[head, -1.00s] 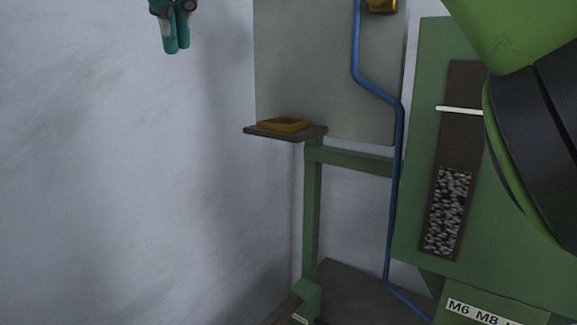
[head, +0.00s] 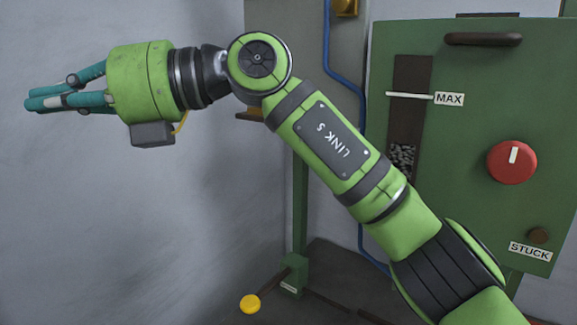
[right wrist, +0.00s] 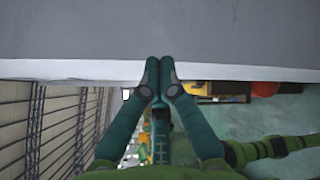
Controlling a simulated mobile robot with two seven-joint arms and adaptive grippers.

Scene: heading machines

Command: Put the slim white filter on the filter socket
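My right gripper (head: 32,99) is at the far left of the head view, with its teal fingers pointing left in front of the bare grey wall. In the right wrist view its fingertips (right wrist: 160,72) meet, with nothing visible between them. I cannot make out the slim white filter or the filter socket in either view. My left gripper is not in view.
My right arm crosses the middle of the head view, largely hiding a small shelf (head: 248,115). Behind stands a green cabinet (head: 465,130) with a red knob (head: 512,161). A blue pipe (head: 327,45) runs beside it. A yellow button (head: 250,304) is low down.

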